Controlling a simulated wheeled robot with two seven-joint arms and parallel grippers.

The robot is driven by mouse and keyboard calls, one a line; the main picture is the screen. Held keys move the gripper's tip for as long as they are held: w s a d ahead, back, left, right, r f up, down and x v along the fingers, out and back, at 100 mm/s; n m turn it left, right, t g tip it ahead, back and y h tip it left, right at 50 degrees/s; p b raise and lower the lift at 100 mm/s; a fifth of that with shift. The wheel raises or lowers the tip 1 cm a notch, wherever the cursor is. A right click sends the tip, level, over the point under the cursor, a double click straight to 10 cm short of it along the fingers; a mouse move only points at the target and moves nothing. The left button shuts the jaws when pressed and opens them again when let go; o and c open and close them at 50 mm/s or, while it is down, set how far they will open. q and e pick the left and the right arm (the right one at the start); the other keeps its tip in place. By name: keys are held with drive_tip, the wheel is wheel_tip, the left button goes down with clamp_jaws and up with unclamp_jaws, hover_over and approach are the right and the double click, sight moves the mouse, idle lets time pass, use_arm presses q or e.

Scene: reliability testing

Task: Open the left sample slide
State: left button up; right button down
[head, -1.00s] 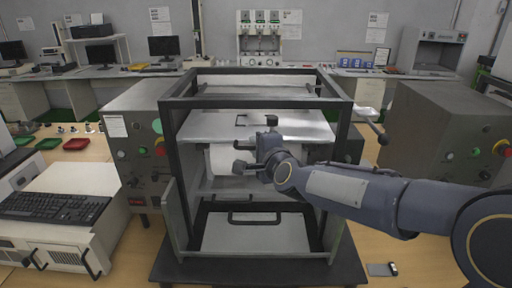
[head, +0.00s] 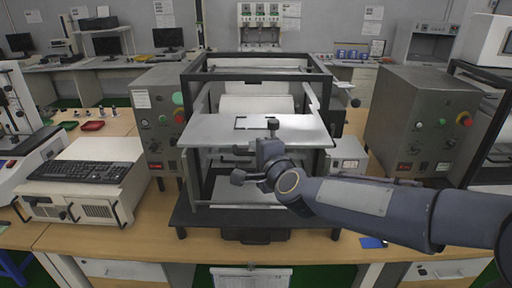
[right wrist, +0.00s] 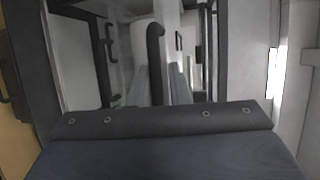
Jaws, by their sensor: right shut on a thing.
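A flat silver slide plate (head: 215,130) juts out of the front of a dark-framed machine (head: 187,92) in the head view, passing in front of its front posts. A thin dark bracket outline shows on the plate's top. My right gripper (head: 243,164) is at the plate's front edge, just left of its middle, shut on what seems to be a dark handle there; my wrist hides most of the grip. My left gripper is not in view.
Grey control boxes stand left (head: 152,112) and right (head: 405,120) of the machine. A keyboard (head: 82,171) lies on a white case at the left. The table front right of the machine is mostly clear, with a small blue object (head: 372,242).

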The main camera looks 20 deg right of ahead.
drive_tip(key=shift+s+a+f, duration=0.1)
drive_tip(key=shift+s+f, duration=0.15)
drive_tip(key=shift+f, duration=0.15)
drive_tip(key=c, duration=1.8)
unclamp_jaws()
drive_tip(key=shift+o, duration=1.4)
drive_tip(key=shift+w, duration=0.2)
